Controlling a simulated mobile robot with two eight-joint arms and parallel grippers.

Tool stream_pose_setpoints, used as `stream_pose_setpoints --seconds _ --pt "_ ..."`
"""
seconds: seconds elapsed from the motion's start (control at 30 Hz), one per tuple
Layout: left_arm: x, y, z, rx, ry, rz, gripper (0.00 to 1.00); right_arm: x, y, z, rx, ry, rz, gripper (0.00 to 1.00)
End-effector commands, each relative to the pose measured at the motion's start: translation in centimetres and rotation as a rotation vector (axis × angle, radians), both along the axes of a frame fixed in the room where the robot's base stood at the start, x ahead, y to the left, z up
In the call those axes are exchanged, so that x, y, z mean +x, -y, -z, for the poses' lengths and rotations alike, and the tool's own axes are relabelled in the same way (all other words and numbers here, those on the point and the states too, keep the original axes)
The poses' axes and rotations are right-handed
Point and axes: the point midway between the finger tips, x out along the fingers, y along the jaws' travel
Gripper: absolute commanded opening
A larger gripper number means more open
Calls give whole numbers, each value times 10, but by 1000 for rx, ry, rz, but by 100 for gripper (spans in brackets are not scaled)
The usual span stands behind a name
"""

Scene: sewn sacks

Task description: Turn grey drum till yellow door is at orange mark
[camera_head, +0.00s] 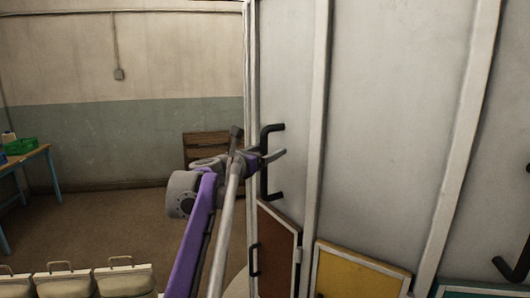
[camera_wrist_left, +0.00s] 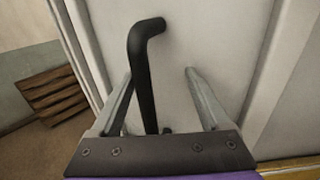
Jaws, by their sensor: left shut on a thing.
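The grey drum (camera_head: 395,120) fills the right half of the head view, with pale upright ribs. The yellow door (camera_head: 358,272) is low on it, right of a brown door (camera_head: 276,255), its lower part cut off by the picture edge. My left gripper (camera_head: 272,157) is at a black bar handle (camera_head: 270,188) on the drum's left side and is shut on it. In the left wrist view the handle (camera_wrist_left: 143,75) stands between the two fingers, nearer the left one. I cannot see the orange mark. My right gripper is not in view.
A teal-edged door (camera_head: 470,291) and another black handle (camera_head: 514,258) are at the lower right. Pale sacks (camera_head: 122,281) with handles stand at the lower left. A blue-legged table (camera_head: 24,158) is at the far left, a wooden pallet (camera_head: 205,146) by the wall. Floor between is clear.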

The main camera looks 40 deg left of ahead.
Motion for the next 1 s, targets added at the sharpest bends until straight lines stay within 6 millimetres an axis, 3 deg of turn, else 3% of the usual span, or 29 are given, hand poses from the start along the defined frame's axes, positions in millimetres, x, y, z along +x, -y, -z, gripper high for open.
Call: stream_pose_setpoints --seconds 0.47,1.0 --pt "-5 4 0 -1 1 12 57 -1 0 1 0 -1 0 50" --pt "-100 1 1 -2 1 1 57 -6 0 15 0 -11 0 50"
